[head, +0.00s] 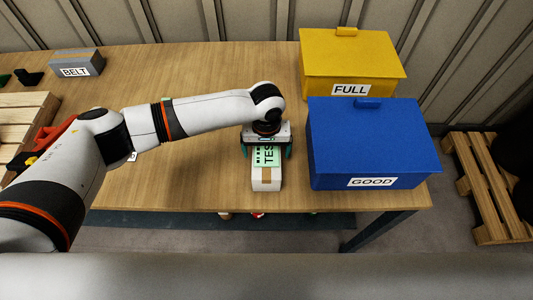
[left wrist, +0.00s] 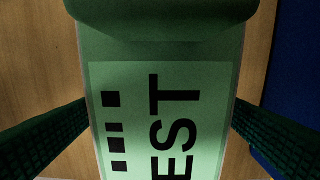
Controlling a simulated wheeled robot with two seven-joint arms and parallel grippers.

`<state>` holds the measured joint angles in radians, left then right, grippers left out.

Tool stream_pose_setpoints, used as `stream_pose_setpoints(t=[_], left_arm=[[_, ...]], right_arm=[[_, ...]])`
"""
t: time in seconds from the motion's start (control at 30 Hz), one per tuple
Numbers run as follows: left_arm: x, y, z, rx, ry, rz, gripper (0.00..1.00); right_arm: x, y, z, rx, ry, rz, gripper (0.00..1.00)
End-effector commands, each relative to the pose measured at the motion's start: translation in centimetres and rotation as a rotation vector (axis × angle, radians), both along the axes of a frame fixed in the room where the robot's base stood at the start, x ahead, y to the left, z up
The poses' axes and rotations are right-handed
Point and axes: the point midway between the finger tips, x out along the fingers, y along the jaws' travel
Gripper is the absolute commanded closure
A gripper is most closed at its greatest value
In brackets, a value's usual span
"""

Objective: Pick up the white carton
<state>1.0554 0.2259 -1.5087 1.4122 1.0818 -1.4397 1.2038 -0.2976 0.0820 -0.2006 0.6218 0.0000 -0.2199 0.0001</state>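The white carton (head: 267,181) stands on the wooden table near its front edge, left of the blue box. A green label with black lettering, reading TEST where visible, lies on its top and shows large in the left wrist view (left wrist: 165,110). My left gripper (head: 267,150) is directly over the far part of the carton, with one green finger down on each side. The fingers look open around it; in the left wrist view they come up to its edges, and contact is hard to make out. My right gripper is not in view.
A blue box marked GOOD (head: 370,140) stands close to the right of the carton. A yellow box marked FULL (head: 350,60) is behind it. A grey block marked BELT (head: 77,64) is at the back left. The table's middle behind my left arm is clear.

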Motion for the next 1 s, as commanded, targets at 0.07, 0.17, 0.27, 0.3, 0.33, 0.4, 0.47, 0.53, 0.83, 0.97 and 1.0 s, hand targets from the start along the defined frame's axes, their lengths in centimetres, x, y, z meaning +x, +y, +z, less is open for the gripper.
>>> stream_pose_setpoints(t=[0.07, 0.17, 0.27, 0.3, 0.33, 0.4, 0.47, 0.53, 0.83, 0.97, 1.0], left_arm=[[0.0, 0.0, 0.0, 0.0, 0.0, 0.0, 0.19], [0.0, 0.0, 0.0, 0.0, 0.0, 0.0, 0.36], [0.0, 0.0, 0.0, 0.0, 0.0, 0.0, 0.52], [0.0, 0.0, 0.0, 0.0, 0.0, 0.0, 0.59], [0.0, 0.0, 0.0, 0.0, 0.0, 0.0, 0.64], [0.0, 0.0, 0.1, 0.0, 0.0, 0.0, 0.75], [0.1, -0.1, 0.2, -0.002, -0.002, -0.001, 0.75], [0.1, -0.1, 0.2, -0.002, -0.002, -0.001, 0.75], [0.2, -0.1, 2.4, -0.005, -0.005, -0.002, 0.75], [0.1, -0.1, 4.9, -0.005, -0.005, -0.002, 0.75], [0.1, -0.1, 5.7, -0.005, -0.005, -0.001, 0.75]], right_arm=[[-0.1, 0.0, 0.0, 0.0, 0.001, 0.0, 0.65], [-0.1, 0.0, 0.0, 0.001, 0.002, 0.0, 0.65], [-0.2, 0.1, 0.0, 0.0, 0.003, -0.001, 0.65], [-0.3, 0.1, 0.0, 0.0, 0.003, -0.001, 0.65], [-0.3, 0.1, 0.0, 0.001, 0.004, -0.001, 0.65], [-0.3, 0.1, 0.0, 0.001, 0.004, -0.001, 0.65], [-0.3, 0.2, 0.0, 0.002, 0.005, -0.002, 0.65], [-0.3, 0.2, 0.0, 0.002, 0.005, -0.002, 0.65], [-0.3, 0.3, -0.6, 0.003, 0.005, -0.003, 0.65], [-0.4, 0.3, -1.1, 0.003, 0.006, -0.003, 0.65], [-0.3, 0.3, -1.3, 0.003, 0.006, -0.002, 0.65]])
